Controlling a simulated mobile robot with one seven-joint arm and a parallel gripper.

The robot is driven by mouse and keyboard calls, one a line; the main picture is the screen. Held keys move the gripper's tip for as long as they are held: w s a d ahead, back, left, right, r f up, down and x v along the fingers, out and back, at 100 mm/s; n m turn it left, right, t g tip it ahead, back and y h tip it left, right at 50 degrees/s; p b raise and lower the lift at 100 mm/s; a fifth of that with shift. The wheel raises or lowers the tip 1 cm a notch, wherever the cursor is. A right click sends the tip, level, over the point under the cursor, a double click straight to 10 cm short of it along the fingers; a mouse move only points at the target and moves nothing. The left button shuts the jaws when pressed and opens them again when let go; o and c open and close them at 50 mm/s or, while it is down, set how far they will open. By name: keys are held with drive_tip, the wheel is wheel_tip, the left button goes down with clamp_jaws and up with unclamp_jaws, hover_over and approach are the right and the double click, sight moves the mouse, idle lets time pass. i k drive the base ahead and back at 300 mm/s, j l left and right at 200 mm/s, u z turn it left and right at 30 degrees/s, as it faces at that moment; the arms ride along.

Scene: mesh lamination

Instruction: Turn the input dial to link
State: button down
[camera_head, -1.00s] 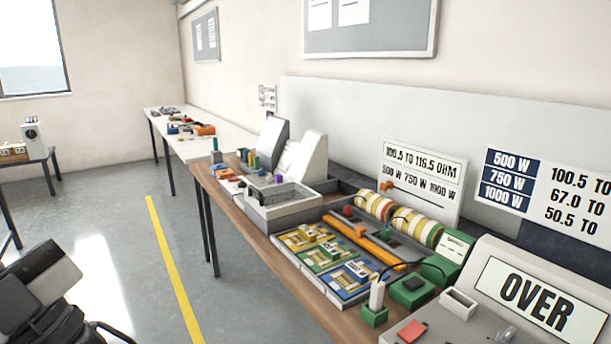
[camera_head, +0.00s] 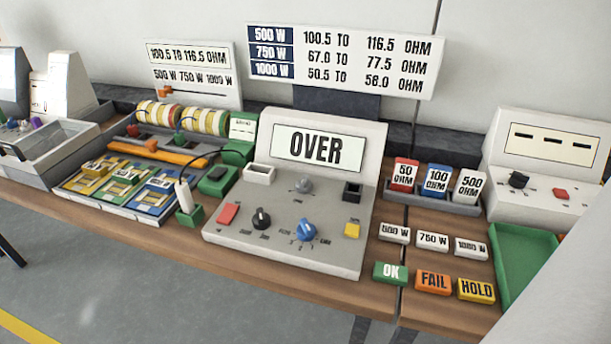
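The grey console (camera_head: 330,262) stands on the bench in the middle of the view, and its screen (camera_head: 319,147) reads OVER. Its sloped panel carries a black dial (camera_head: 261,218), a blue dial (camera_head: 306,230) and a grey knob (camera_head: 304,186). Small marks surround the dials, but they are too small to read surely. I cannot tell which dial is the input dial or which mark says link. A red button (camera_head: 228,213) sits to the left of the black dial and a yellow button (camera_head: 352,230) to the right of the blue one. My gripper is not in view.
Left of the console are a green block with a white probe (camera_head: 184,197) and a board with coloured plates (camera_head: 116,208). Right are resistor blocks (camera_head: 437,181), wattage tags (camera_head: 432,240), OK, FAIL and HOLD blocks (camera_head: 433,283), and a green tray (camera_head: 497,266). A pale surface covers the lower right corner.

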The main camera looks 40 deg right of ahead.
sight(307, 230)
drive_tip(key=j+z, duration=0.15)
drive_tip(key=z, duration=0.25)
drive_tip(key=j+z, duration=0.15)
drive_tip(key=z, duration=0.2)
drive_tip(key=j+z, duration=0.15)
drive_tip(key=z, duration=0.25)
